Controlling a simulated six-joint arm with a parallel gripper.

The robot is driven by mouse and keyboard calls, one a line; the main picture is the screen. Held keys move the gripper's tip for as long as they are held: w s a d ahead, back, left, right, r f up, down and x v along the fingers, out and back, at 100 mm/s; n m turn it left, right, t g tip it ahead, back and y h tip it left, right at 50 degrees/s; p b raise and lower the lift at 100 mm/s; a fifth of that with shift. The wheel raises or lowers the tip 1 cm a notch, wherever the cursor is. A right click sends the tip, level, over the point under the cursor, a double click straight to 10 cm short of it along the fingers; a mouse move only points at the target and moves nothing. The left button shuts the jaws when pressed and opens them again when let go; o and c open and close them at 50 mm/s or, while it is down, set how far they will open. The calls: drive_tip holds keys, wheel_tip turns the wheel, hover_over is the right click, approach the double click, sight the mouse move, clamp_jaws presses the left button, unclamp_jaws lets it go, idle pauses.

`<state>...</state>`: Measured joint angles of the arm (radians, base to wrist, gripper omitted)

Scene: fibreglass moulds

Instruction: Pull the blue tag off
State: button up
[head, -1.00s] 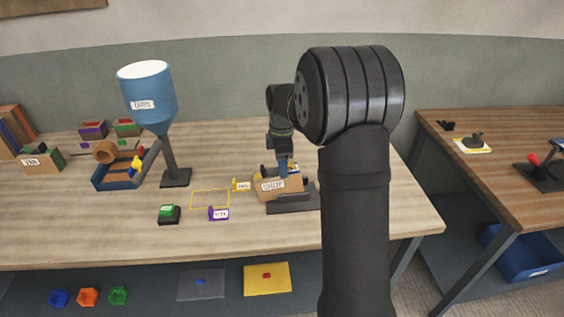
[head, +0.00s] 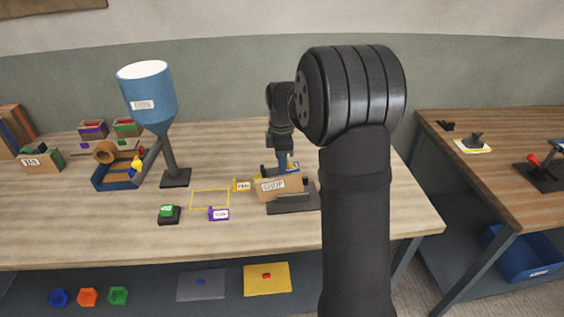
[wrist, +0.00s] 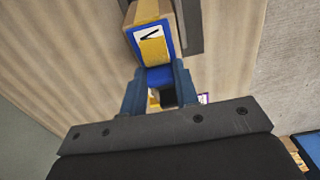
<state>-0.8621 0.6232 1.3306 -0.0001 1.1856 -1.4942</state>
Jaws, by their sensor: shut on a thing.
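The wooden block (head: 288,185) with a white label sits tilted over a dark stand (head: 297,204) near the right of the table in the head view. In the wrist view the block (wrist: 153,45) shows an end with a blue border, a white patch and a yellow patch. A blue tag (wrist: 159,76) sticks out below that end. My gripper (wrist: 160,84) has its blue fingers on either side of the tag, shut on it. The tag appears to touch the block's end. In the head view my gripper (head: 284,166) is at the block and hides part of it.
A blue funnel (head: 148,95) on a dark post stands left of the block. A yellow outline (head: 209,191), a purple-marked label holder (head: 218,214) and a green-topped box (head: 168,215) lie in front. A blue tray (head: 110,182) is farther left. The front right tabletop is clear.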

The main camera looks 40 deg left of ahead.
drive_tip(key=shift+r, duration=0.5)
wheel_tip(320, 180, up, 10)
drive_tip(key=shift+f, duration=0.15)
idle(1.1)
